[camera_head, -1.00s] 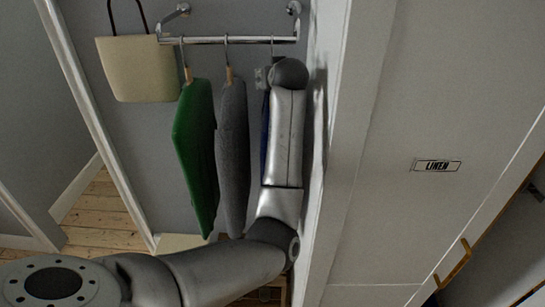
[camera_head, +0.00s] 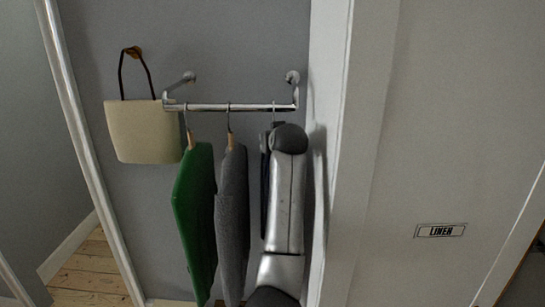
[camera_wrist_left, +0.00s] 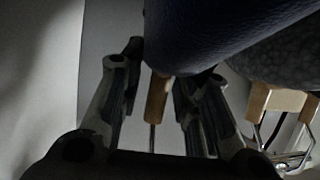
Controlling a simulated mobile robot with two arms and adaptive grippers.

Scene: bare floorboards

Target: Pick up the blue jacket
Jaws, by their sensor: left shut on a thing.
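The blue jacket (camera_head: 264,190) hangs at the right end of the rail, mostly hidden behind my left arm; only a thin dark strip shows. In the left wrist view its dark blue cloth (camera_wrist_left: 215,25) fills the top, with a wooden hanger neck (camera_wrist_left: 156,100) below it. My left gripper (camera_wrist_left: 160,75) has its fingers on either side of this hanger neck, close to the cloth, and is shut on it. In the head view the gripper is largely hidden by the arm. My right gripper is not in view.
A metal rail (camera_head: 240,107) runs along the wall. A grey jacket (camera_head: 232,210) hangs just left of the blue one, then a green jacket (camera_head: 194,210). A cream bag (camera_head: 144,130) hangs further left. A white door frame (camera_head: 335,150) stands close to my arm's right.

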